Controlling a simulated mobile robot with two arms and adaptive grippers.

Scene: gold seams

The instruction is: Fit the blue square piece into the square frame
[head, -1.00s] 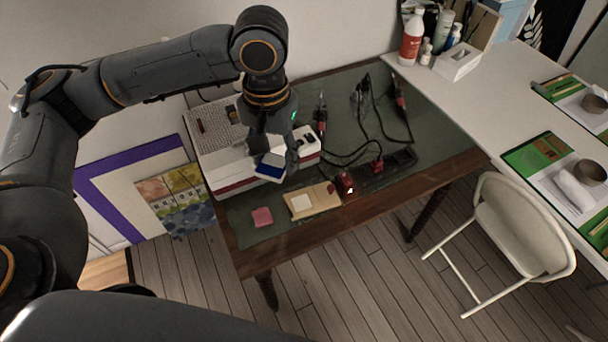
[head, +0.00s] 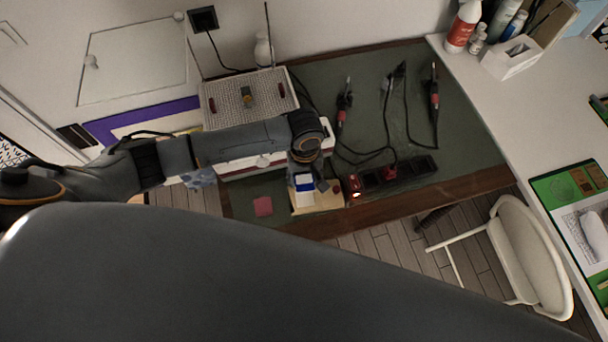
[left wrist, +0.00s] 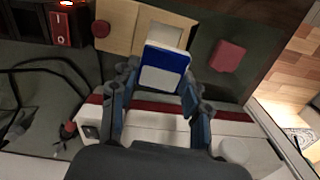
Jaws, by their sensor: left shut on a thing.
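The blue square piece (head: 304,181), blue with a white part, is held in my left gripper (head: 306,174). In the left wrist view the piece (left wrist: 165,68) sits between the two fingers of the gripper (left wrist: 160,82), which are shut on it. The wooden board (head: 328,200) lies at the table's front edge, with the piece above it in the head view. In the left wrist view the square frame (left wrist: 151,34) surrounds a pale square on the board, and the piece overlaps its near part. Contact between piece and frame cannot be told. My right gripper is not in view.
A pink square (head: 263,206) lies left of the board on the green mat (head: 400,110). A power strip with a lit red switch (head: 355,188) is at the right. A white machine (head: 240,168) stands behind. Soldering tools and cables (head: 345,105) lie farther back.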

